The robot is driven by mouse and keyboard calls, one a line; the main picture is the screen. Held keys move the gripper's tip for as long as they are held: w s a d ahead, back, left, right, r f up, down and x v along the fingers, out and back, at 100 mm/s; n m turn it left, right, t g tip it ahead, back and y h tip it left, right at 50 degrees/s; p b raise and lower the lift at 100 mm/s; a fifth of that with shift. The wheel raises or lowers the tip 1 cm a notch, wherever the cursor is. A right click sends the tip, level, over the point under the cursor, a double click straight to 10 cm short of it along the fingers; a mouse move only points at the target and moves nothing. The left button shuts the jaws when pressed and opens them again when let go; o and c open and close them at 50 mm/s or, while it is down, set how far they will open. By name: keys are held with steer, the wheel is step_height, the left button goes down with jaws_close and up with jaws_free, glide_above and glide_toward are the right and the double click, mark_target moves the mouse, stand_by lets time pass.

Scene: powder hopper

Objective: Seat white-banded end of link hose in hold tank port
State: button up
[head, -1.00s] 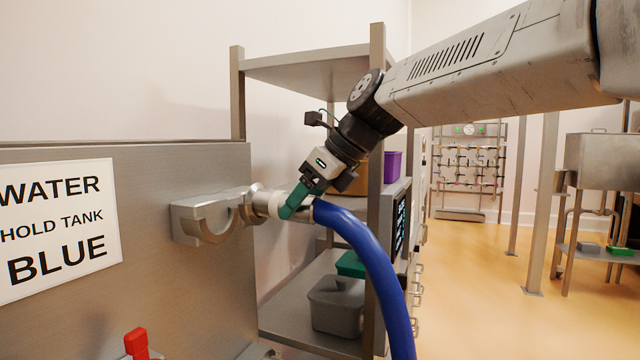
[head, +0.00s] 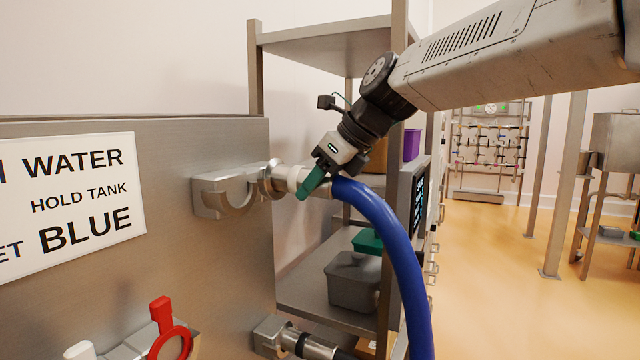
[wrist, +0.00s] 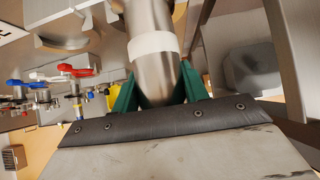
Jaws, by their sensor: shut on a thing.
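The blue link hose (head: 394,235) arcs down from its metal end fitting. A white band (wrist: 153,43) circles that fitting in the wrist view; the band also shows in the head view (head: 295,177). My gripper (head: 313,182), with green fingers, is shut on the metal end just behind the band. The fitting points left toward a metal port with an open half-round cradle (head: 226,193) on the hold tank (head: 180,250). In the head view the fitting's tip appears at the round flange beside the cradle. I cannot tell whether they touch or how deep it sits.
A sign (head: 70,207) reading HOLD TANK BLUE is on the tank face. A red valve handle (head: 167,325) and a lower fitting (head: 300,342) stick out below. A steel shelf with a grey bin (head: 353,281) stands close behind the hose. Open floor lies right.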

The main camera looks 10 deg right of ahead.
steer(key=shift+r, duration=2.7)
steer(key=s+d, duration=0.5)
steer(key=d, duration=0.2)
steer(key=shift+d, duration=0.2)
